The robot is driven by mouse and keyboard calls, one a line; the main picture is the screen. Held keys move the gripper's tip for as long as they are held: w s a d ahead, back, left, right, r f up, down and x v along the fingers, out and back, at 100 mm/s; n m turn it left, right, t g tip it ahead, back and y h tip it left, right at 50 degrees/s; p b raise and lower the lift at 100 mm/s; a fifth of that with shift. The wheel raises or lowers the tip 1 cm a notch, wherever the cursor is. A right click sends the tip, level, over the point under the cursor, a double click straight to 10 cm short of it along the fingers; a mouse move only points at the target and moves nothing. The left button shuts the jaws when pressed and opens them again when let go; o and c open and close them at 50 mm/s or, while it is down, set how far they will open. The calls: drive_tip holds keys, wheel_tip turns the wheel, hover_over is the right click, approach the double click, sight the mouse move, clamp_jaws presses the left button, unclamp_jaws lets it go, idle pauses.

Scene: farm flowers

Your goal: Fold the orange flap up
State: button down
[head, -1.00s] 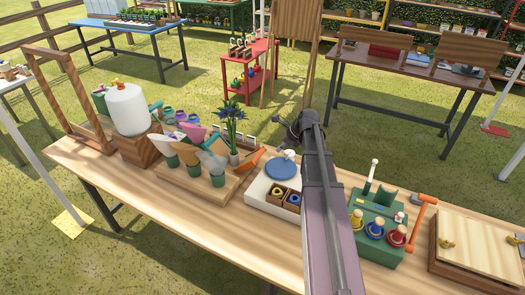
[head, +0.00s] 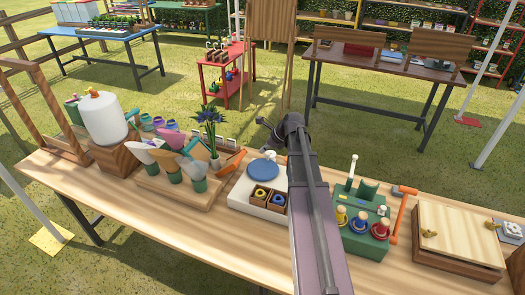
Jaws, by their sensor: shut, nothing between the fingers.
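The orange flap (head: 230,162) is a small tilted panel on the wooden table, right of the potted blue flowers (head: 210,130) and behind the white tray. It leans up to the right; its lower part is partly hidden by the tray and neighbouring things. My gripper (head: 266,125) is dark and small in view, above and behind the flap's right side, apart from it in the picture. It is shut and empty. My arm covers the table just right of the blue disc (head: 263,169).
A white tray (head: 240,199) with the blue disc and small boxes is in front. A green stand (head: 366,233) with coloured knobs and a wooden press (head: 463,233) lie right. The front table strip is clear.

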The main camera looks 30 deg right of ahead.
sight(242, 156)
drive_tip(key=shift+b+x, duration=3.45)
drive_tip(key=shift+x, duration=1.1)
drive_tip(key=shift+w+a+r+p, duration=0.2)
drive_tip(key=shift+w+r+p, duration=0.15)
drive_tip(key=shift+r+p, duration=0.15)
drive_tip(key=shift+w+a+r+p, duration=0.25)
drive_tip(key=shift+w+a, duration=0.2)
drive_tip(key=shift+w, duration=0.05)
drive_tip(key=shift+w+a+r+p, duration=0.25)
drive_tip(key=shift+w+a, duration=0.15)
drive_tip(key=shift+w, duration=0.1)
